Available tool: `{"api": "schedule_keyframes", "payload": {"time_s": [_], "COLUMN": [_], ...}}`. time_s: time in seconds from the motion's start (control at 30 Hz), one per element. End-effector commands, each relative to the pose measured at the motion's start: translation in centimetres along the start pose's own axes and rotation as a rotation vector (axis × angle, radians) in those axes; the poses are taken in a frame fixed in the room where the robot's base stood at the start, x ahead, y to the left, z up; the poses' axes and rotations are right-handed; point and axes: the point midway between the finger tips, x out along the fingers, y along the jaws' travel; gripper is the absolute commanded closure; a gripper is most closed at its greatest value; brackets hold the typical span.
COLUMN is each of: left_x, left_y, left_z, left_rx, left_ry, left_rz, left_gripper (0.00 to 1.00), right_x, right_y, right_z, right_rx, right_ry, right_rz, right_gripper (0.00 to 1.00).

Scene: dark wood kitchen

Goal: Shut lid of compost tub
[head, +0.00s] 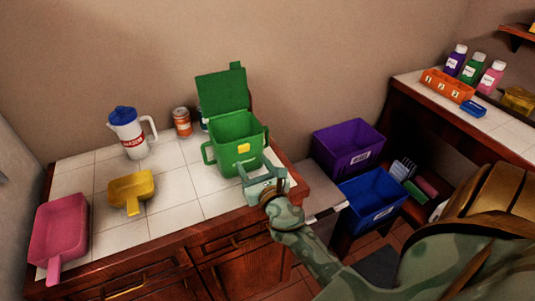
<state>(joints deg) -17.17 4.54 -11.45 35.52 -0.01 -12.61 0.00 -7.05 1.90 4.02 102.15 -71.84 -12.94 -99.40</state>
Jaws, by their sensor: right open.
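The green compost tub (236,155) stands on the white tiled counter near its right end. Its lid (222,92) is open and stands up at the back of the tub, leaning against or close to the wall. A yellow patch marks the tub's front, and a handle sticks out on its left side. My right gripper (258,173) is open and empty just in front of the tub's lower right front; I cannot tell whether it touches the tub. My left gripper is not in view.
Purple (349,148) and blue (372,198) bins are at the right. Space above the tub looks clear.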

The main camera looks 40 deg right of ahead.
Motion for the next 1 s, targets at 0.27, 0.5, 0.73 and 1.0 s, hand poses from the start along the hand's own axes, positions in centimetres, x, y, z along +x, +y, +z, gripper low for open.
{"api": "schedule_keyframes", "payload": {"time_s": [0.27, 0.5, 0.73, 1.0], "left_x": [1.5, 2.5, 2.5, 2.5], "left_y": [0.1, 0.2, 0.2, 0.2], "left_z": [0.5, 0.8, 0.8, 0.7], "left_rx": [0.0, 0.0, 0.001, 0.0], "left_ry": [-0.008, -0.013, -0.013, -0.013], "left_rz": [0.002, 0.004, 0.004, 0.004], "left_gripper": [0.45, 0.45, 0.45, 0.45], "right_x": [-7.5, -10.9, -11.4, -11.4], "right_y": [0.0, 0.0, 0.0, 0.6], "right_z": [-0.5, -0.2, 0.0, -3.6], "right_rx": [0.001, 0.001, 0.0, 0.126], "right_ry": [0.004, 0.001, -0.001, 0.08], "right_rz": [0.0, 0.0, -0.001, 0.01], "right_gripper": [0.45, 0.45, 0.45, 0.45]}}
